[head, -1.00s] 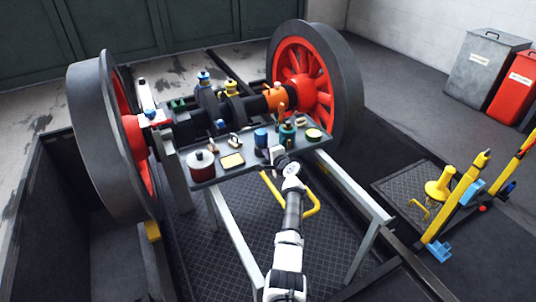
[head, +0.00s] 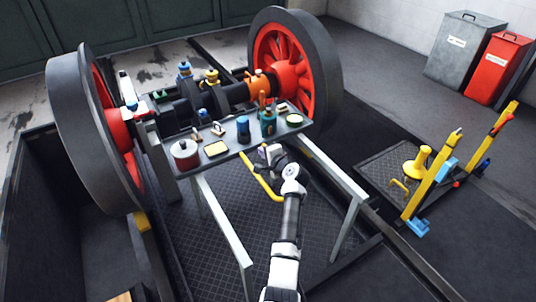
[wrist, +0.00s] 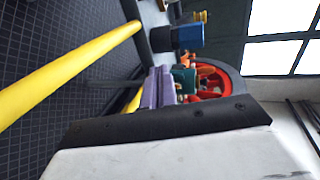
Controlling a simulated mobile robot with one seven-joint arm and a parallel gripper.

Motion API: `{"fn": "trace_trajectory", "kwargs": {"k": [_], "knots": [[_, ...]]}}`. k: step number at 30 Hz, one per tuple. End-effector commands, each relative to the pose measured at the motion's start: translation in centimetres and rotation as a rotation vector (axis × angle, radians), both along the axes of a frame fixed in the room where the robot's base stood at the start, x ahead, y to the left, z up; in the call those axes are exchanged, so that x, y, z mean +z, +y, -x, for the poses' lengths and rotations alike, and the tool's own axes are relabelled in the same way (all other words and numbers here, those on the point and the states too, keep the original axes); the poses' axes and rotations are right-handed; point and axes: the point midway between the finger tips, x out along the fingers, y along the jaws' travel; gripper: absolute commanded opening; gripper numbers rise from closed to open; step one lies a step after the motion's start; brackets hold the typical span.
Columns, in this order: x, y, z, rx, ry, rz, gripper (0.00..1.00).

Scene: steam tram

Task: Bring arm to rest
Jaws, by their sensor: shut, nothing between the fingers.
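My arm (head: 286,225) reaches forward from the bottom of the head view, with my gripper (head: 270,153) at its far end, near the front edge of the grey bench (head: 225,160). In the wrist view my gripper's purple fingers (wrist: 158,88) are together, with nothing between them. A blue cylinder (head: 243,128) and a teal container (head: 268,122) stand on the bench behind the gripper. They also show beyond the fingers in the wrist view. Whether any part of my gripper touches the bench is hard to tell.
A red-and-white tin (head: 185,154), a yellow tray (head: 216,149) and several small items lie on the bench. A wheelset with a red-spoked wheel (head: 285,60) stands behind. A yellow rail (head: 259,181) runs below the bench top. Yellow stands (head: 432,175) are at right; dark floor lies between.

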Motion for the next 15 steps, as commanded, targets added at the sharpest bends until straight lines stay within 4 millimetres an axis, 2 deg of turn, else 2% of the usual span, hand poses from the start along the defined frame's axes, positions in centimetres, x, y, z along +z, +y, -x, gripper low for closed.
{"fn": "trace_trajectory", "kwargs": {"k": [3, 9, 13, 15], "knots": [[0.5, -1.0, 1.4, 0.0, 0.001, 0.0, 0.0], [0.8, -1.7, 2.3, 0.0, 0.001, 0.0, 0.0], [1.0, -1.7, 2.4, 0.001, -0.002, 0.002, 0.0], [2.1, -0.8, 2.3, 0.008, -0.03, 0.021, 0.0]]}}
